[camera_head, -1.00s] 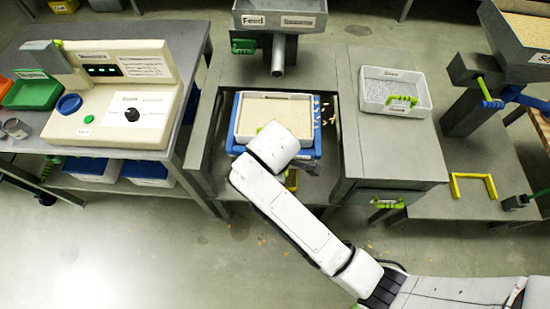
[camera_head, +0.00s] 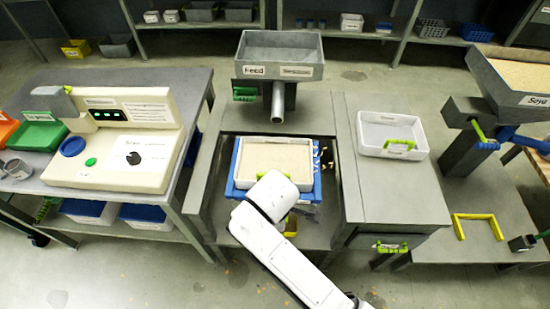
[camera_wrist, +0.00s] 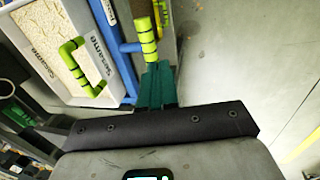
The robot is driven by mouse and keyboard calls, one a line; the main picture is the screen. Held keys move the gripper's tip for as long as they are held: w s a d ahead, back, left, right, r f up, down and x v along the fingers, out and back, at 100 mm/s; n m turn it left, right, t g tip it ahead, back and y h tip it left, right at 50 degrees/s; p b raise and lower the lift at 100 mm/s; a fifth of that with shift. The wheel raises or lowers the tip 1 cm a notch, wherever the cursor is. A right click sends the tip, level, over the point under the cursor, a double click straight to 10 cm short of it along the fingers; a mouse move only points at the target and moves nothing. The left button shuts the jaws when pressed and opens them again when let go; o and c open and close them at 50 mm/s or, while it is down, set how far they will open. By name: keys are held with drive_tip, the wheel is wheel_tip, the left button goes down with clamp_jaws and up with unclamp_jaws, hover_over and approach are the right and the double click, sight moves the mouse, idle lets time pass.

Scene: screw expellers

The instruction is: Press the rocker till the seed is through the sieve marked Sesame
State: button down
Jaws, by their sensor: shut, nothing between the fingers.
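The sieve marked Sesame (camera_wrist: 108,62) is a white tray with a green handle (camera_wrist: 78,66); pale seed (camera_wrist: 38,22) lies in it. In the head view the tray (camera_head: 236,172) sits in a blue frame (camera_head: 318,178) under the feed spout. In the wrist view a yellow-green grip with dark bands (camera_wrist: 147,36), which looks like the rocker's, stands beside a blue bar (camera_wrist: 128,47). My gripper (camera_wrist: 155,68) is shut and empty, its teal fingertips at the lower end of this grip. I cannot tell whether they touch it. In the head view my arm hides the fingers.
A grey feed hopper (camera_head: 280,52) and its spout (camera_head: 277,105) stand behind the tray. Another white tray (camera_head: 392,136) sits on the bench at right. A control box (camera_head: 120,150) stands on the left table. Open floor lies in front.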

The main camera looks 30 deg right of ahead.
idle(0.5)
drive_tip(key=w+r, duration=0.1)
drive_tip(key=w+r+p, duration=0.1)
drive_tip(key=r, duration=0.2)
drive_tip(key=shift+w+a+r+p, duration=0.2)
drive_tip(key=shift+w+r+p, duration=0.15)
drive_tip(key=shift+w+p, duration=0.05)
drive_tip(key=shift+f, duration=0.15)
drive_tip(key=x, duration=1.3)
drive_tip(key=shift+s+f+p, duration=0.15)
drive_tip(key=shift+f+p, duration=0.15)
drive_tip(key=shift+f, duration=0.1)
